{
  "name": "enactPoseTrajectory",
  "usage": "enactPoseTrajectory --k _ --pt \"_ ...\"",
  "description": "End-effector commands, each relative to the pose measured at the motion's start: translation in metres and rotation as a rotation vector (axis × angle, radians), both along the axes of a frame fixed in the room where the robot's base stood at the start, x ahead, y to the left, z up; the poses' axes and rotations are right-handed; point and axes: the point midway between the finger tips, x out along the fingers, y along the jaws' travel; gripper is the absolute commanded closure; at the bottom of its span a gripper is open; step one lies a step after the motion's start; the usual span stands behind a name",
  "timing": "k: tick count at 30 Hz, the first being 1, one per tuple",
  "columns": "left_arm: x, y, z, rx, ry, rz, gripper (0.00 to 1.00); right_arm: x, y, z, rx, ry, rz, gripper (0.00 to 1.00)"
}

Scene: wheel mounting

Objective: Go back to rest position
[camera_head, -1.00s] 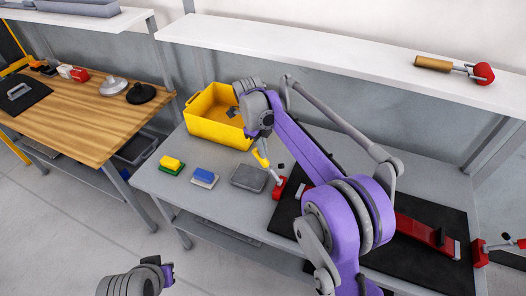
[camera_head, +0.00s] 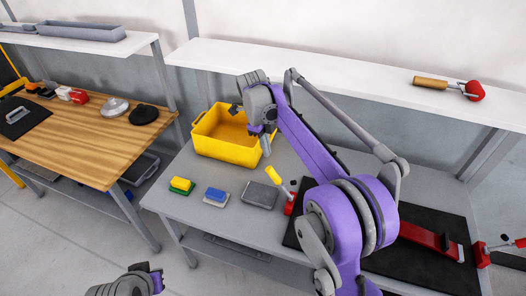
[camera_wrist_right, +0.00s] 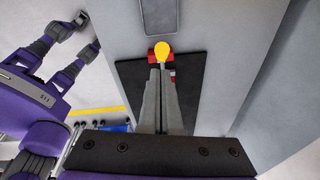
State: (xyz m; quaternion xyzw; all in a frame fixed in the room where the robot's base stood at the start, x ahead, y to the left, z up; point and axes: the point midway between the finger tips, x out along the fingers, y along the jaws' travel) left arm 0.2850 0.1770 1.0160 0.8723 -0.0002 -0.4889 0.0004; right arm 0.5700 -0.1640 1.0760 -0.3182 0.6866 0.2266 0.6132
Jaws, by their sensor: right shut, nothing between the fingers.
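My right gripper (camera_head: 267,150) hangs down at the end of the purple arm, in front of the yellow bin. Its fingers are closed together with nothing between them; they also show in the right wrist view (camera_wrist_right: 161,72). A red clamp (camera_head: 290,204) with a yellow handle (camera_head: 274,176) stands at the left end of the black mat, below the fingers and apart from them in the head view. The handle's tip also shows in the right wrist view (camera_wrist_right: 162,47), just beyond the fingertips. Part of my left arm shows at the bottom left; its fingers are not visible.
The yellow bin (camera_head: 228,151) stands at the table's back. A red part (camera_head: 428,238) lies on the black mat (camera_head: 400,262). A shelf (camera_head: 330,77) runs behind the arm.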

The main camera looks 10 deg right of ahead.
Motion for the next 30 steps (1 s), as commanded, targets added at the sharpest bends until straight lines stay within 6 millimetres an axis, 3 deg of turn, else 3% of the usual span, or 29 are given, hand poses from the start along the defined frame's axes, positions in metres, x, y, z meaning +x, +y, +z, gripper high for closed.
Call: enactPoseTrajectory --k 19,23,30 --pt "0.000 0.000 0.000 0.000 0.000 0.000 1.00 -0.008 -0.002 0.004 0.006 -0.003 0.054 1.00" --pt "0.000 0.000 0.000 0.000 0.000 0.000 1.00 -0.031 -0.004 0.015 0.027 -0.025 0.261 1.00" --pt "0.000 0.000 0.000 0.000 0.000 0.000 1.00 -0.107 -0.010 0.025 0.012 -0.096 0.881 1.00"
